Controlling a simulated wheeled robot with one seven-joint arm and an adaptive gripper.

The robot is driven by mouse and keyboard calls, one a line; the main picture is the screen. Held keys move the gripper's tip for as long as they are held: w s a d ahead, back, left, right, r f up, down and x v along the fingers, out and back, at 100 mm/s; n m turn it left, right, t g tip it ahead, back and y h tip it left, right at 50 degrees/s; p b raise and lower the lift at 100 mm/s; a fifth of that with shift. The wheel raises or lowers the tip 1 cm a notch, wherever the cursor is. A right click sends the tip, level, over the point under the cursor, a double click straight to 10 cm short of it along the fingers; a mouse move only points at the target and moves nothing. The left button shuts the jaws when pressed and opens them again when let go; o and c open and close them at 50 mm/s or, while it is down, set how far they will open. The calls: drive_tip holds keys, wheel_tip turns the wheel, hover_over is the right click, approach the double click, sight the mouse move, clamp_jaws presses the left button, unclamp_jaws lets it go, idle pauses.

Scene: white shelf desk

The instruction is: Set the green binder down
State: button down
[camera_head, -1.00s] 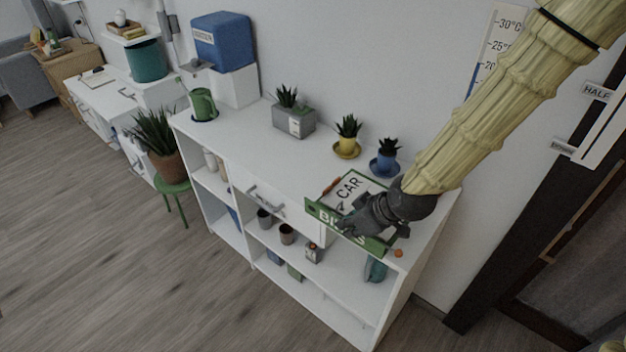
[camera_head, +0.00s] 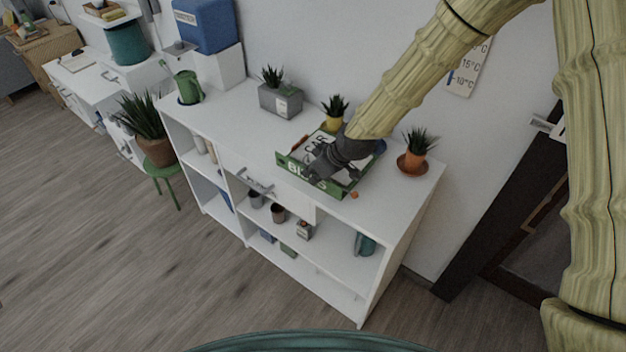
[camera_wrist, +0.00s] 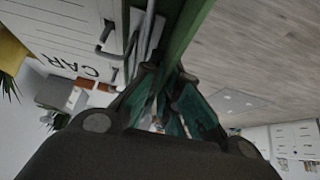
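The green binder (camera_head: 284,161) lies roughly flat over the right part of the white shelf desk's top. White lettering partly reading "BILLS" runs along its front side, and a white sheet marked "CAR" shows inside. My gripper (camera_head: 313,174) covers the middle of that front side. In the wrist view, the fingers (camera_wrist: 168,76) close on the green edge (camera_wrist: 188,30), and the "CAR" sheet (camera_wrist: 75,66) lies to the left. Whether the binder's underside touches the desk top cannot be told.
On the white desk (camera_head: 235,115), a yellow-potted plant (camera_head: 334,122) stands close behind the binder. An orange-potted plant (camera_head: 412,160) stands to the right, a grey planter (camera_head: 281,102) and green watering can (camera_head: 188,88) to the left. A small orange item (camera_head: 354,195) is near the binder's front right corner.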

drive_tip(key=shift+f+p, duration=0.45)
drive_tip(key=shift+f, duration=1.15)
drive_tip(key=c, duration=1.6)
unclamp_jaws()
drive_tip(key=shift+c, duration=0.2)
